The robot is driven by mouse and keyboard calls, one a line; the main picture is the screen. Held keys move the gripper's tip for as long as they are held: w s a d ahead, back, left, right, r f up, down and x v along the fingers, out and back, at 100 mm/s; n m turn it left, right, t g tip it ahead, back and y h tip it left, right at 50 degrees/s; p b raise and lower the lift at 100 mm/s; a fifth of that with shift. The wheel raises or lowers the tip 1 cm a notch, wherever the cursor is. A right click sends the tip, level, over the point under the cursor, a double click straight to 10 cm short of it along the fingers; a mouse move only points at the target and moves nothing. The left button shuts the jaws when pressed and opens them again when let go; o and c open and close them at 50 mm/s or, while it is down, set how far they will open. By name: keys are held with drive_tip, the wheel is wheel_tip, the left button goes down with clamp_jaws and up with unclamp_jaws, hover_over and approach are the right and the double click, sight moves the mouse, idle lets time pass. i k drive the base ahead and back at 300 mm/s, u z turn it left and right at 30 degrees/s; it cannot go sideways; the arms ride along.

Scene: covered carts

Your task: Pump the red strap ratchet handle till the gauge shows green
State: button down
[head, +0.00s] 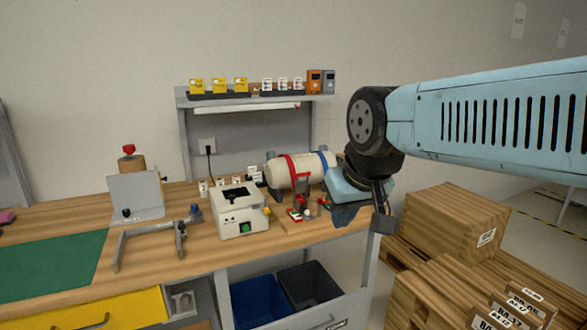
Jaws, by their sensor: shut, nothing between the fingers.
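A cream cylinder (276,174) lies on the wooden bench, circled by a red strap (291,171) and a blue strap (323,161). A red upright part (303,181), seemingly the ratchet handle, stands at the front of the red strap. Small red, white and dark parts (295,215) sit in front of it; I cannot tell which is the gauge or what colour it shows. My gripper (327,204) is shut and empty, just right of these parts, low over the bench. My arm hides the cylinder's right end, and contact with the handle cannot be made out.
A white box with a green button (240,217) stands left of the straps, beside a grey clamp frame (148,233). A shelf (256,99) with small boxes is behind. Blue (258,302) and black (310,284) bins sit below. Wooden crates (455,220) stand right of the bench.

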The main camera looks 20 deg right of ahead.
sight(300, 186)
drive_tip(key=u, duration=0.1)
drive_tip(key=i, duration=1.1)
drive_tip(key=u, duration=0.05)
